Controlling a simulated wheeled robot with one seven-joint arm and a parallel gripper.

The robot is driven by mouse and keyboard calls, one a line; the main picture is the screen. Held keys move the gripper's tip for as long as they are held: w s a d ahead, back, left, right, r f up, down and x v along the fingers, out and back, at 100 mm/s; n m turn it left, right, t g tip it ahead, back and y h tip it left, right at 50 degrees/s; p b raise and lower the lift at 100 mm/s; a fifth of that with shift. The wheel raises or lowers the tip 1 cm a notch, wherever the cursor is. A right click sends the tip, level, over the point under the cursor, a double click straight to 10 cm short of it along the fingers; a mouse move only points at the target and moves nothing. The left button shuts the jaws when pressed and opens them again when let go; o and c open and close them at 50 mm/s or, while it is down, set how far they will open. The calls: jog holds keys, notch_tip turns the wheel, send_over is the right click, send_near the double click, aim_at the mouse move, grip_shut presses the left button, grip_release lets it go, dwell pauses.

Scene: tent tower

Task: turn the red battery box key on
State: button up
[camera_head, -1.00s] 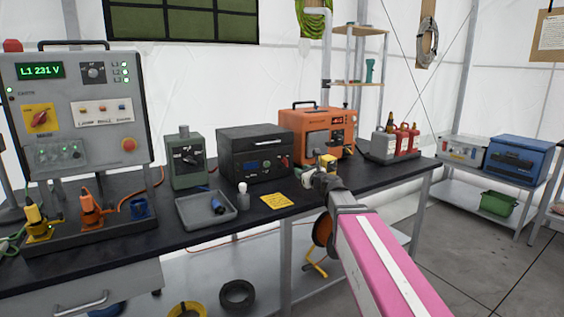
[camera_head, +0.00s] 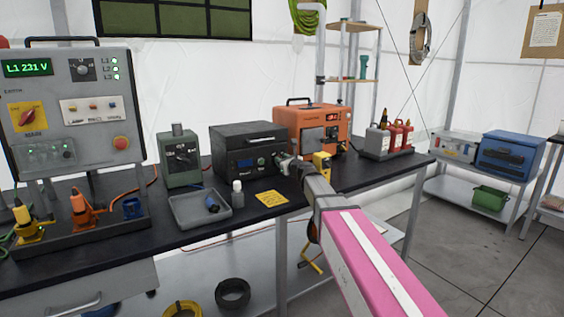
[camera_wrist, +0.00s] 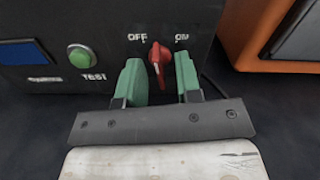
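The battery box is the black case (camera_head: 237,144) on the bench, with a small display and a green TEST button (camera_wrist: 82,57) on its front. Its red key (camera_wrist: 160,56) sits between the OFF and ON labels in the wrist view, its upper end near upright. My gripper (camera_wrist: 160,80) is open, with one green finger on each side of the key and a visible gap to both. In the head view my gripper (camera_head: 286,165) is in front of the case's right side and hides the key.
An orange unit (camera_head: 308,127) stands right of the box, with a yellow device (camera_head: 321,161) before it.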

jog(key=shift+w+a, duration=0.1)
grip_shut()
jog(key=shift+m, duration=0.5)
jog(key=m, duration=0.4)
jog(key=shift+m, duration=0.4)
jog(key=m, duration=0.5)
jog(key=shift+m, duration=0.3)
grip_release()
